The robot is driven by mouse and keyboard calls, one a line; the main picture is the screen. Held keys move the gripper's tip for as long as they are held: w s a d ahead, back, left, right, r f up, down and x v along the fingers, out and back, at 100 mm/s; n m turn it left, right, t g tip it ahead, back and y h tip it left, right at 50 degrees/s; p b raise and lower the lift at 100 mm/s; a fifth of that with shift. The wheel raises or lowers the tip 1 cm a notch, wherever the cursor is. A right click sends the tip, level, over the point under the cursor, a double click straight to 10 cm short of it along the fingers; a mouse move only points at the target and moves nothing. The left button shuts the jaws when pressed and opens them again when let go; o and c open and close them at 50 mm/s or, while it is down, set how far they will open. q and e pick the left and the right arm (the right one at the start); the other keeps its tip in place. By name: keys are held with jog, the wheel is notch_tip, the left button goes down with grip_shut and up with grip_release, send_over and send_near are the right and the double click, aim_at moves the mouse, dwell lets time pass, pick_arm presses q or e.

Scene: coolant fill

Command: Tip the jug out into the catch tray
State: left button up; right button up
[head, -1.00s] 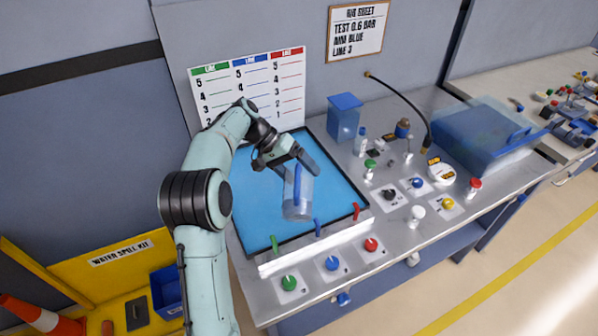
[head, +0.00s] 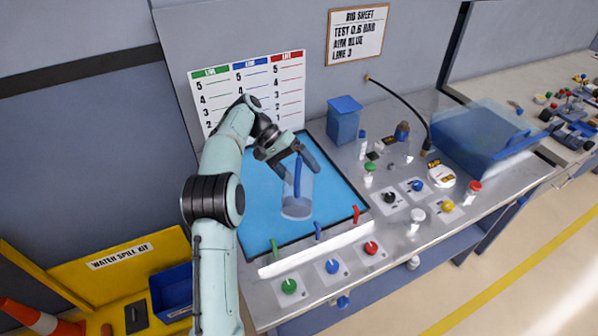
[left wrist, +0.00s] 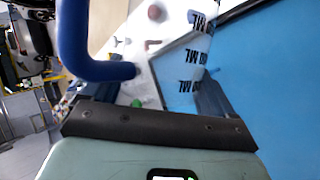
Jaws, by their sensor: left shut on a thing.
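The jug (head: 299,200) is clear with a blue handle (head: 297,176). It looks about upright in the head view, over the right part of the blue catch tray (head: 262,212). I cannot tell whether its base touches the tray. My left gripper (head: 296,163) is shut on the jug at its upper part. In the left wrist view the curved blue handle (left wrist: 85,55) shows at the left, and the clear wall with ML marks (left wrist: 190,70) is beside it. The blue catch tray (left wrist: 285,80) fills the right side. My right gripper is not in view.
Green, blue and red levers (head: 318,231) line the tray's front edge, with coloured knobs (head: 332,266) before them. A level chart (head: 245,88) stands behind. Right of the tray are a blue container (head: 344,122), small bottles and a lidded blue bin (head: 485,140).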

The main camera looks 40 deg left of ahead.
pick_arm(q)
jog(key=shift+w, duration=0.1)
dwell(0.5)
jog(key=shift+w+a+r+n+g+h, duration=0.1)
jog(key=shift+w+a+n+g+h, duration=0.15)
jog(key=shift+g+h, duration=0.3)
jog(key=shift+d, duration=0.1)
dwell(2.4)
